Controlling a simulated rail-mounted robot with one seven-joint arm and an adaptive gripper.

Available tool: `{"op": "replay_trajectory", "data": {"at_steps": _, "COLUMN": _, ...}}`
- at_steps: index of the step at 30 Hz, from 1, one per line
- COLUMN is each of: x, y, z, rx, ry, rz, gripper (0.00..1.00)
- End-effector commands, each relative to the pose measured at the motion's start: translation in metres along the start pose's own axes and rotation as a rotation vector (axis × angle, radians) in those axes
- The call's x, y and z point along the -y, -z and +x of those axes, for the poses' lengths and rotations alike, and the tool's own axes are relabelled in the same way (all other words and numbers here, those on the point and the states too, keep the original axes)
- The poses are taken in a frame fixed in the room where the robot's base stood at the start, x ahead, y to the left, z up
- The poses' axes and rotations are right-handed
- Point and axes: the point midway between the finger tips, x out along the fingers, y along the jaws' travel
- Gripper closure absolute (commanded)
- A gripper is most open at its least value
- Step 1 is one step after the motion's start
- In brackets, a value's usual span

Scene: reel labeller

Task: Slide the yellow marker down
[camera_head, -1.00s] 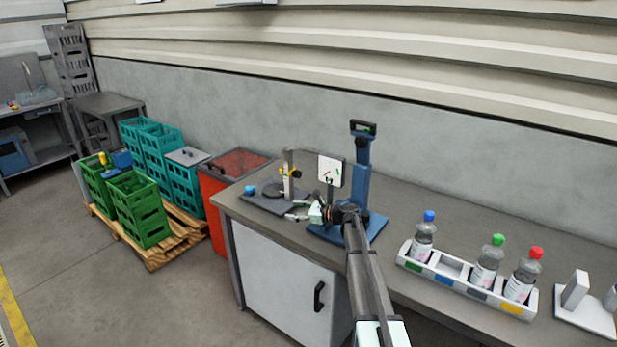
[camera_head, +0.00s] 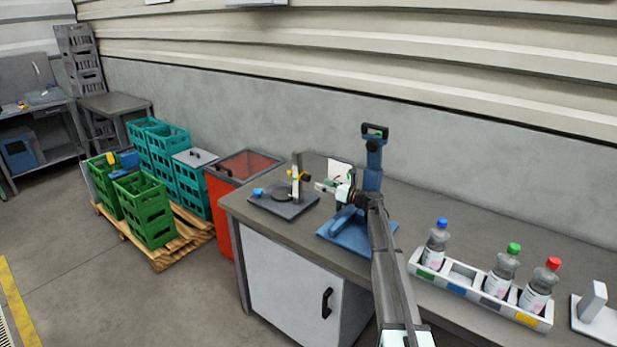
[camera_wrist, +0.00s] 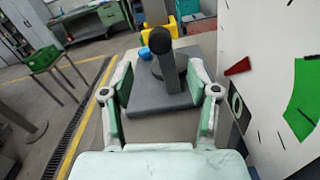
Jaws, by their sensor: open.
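The yellow marker (camera_head: 304,176) sits on the upright post (camera_head: 297,178) of a grey base plate at the bench's back left. A dark knob shows beside the post. My gripper (camera_head: 325,187) is just right of the post, at about the marker's height, apart from it. In the wrist view, my gripper (camera_wrist: 160,75) is open and empty, with a dark rounded post or knob (camera_wrist: 165,55) ahead between its fingers. Yellow shows behind that; I cannot tell whether it is the marker.
A white dial (camera_wrist: 270,80) with red and green marks stands close to my right finger. The blue stand (camera_head: 372,180) is beside it. A blue piece (camera_head: 258,193) lies on the base plate. A bottle rack (camera_head: 470,288) stands to the right.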

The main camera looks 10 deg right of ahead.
Motion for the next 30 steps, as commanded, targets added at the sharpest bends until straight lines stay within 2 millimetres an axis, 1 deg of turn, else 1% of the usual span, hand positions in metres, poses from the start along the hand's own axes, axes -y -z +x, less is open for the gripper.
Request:
{"op": "replay_trajectory", "data": {"at_steps": 1, "x": 0.001, "y": -0.003, "z": 0.013, "rx": 0.000, "ry": -0.003, "rz": 0.000, "gripper": 0.40}}
{"op": "replay_trajectory", "data": {"at_steps": 6, "x": 0.001, "y": -0.004, "z": 0.045, "rx": 0.000, "ry": -0.002, "rz": -0.001, "gripper": 0.40}}
{"op": "replay_trajectory", "data": {"at_steps": 12, "x": 0.001, "y": -0.002, "z": 0.072, "rx": -0.001, "ry": -0.001, "rz": -0.001, "gripper": 0.40}}
{"op": "replay_trajectory", "data": {"at_steps": 18, "x": 0.000, "y": 0.000, "z": 0.084, "rx": 0.000, "ry": -0.001, "rz": -0.001, "gripper": 0.40}}
{"op": "replay_trajectory", "data": {"at_steps": 27, "x": 0.000, "y": 0.000, "z": 0.085, "rx": 0.000, "ry": 0.000, "rz": -0.001, "gripper": 0.40}}
{"op": "replay_trajectory", "data": {"at_steps": 28, "x": 0.000, "y": 0.000, "z": 0.085, "rx": 0.000, "ry": 0.000, "rz": -0.001, "gripper": 0.47}}
{"op": "replay_trajectory", "data": {"at_steps": 29, "x": 0.000, "y": 0.000, "z": 0.085, "rx": 0.000, "ry": 0.000, "rz": -0.001, "gripper": 0.58}}
{"op": "replay_trajectory", "data": {"at_steps": 30, "x": 0.000, "y": 0.000, "z": 0.085, "rx": 0.000, "ry": 0.000, "rz": -0.001, "gripper": 0.72}}
